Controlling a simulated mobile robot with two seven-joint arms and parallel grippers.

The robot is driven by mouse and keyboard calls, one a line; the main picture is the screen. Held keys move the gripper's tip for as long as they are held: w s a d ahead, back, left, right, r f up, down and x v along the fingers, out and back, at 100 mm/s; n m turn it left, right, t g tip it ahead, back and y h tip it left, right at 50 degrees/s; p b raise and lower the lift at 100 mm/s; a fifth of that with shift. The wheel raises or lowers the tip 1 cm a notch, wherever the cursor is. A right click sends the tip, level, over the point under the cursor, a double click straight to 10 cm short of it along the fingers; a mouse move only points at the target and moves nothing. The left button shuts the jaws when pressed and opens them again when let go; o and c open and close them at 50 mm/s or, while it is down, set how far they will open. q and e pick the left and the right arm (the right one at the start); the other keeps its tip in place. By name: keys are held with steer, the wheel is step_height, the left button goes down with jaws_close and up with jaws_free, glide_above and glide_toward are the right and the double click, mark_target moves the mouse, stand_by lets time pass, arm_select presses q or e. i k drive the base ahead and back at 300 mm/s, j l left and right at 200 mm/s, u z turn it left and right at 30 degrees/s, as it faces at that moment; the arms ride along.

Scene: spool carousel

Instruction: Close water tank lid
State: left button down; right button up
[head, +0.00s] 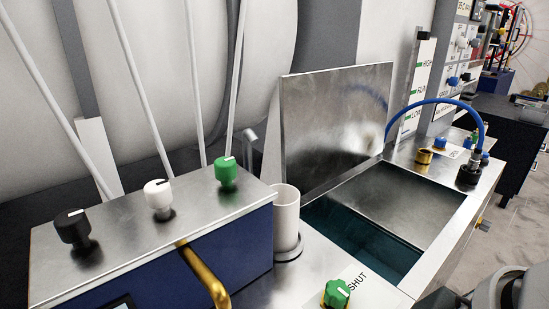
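The water tank lid (335,125) is a flat, shiny metal panel. It stands up steeply along the back left side of the tank (437,249), so the tank is open. Dark teal water (350,238) shows in the opening, and a bright metal inner wall shows above it. Nothing touches the lid's upper edge. My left gripper is not in view. A grey and dark part of my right arm shows in the bottom right corner, in front of the tank's near right corner. No fingertips show there.
A blue hose (437,101) arches behind the tank's far end, near brass and black fittings. A white cup (286,217) stands close to the lid's left edge. A green knob (336,293) marked SHUT is in front. A blue box (235,245) with three knobs stands left.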

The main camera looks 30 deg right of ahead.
mark_target(333, 121)
steer(key=l+z, duration=0.1)
steer(key=z, duration=0.35)
steer(key=l+z, duration=0.1)
steer(key=z, duration=0.35)
steer(key=l+z, duration=0.1)
steer(key=z, duration=0.3)
steer(key=i, duration=0.1)
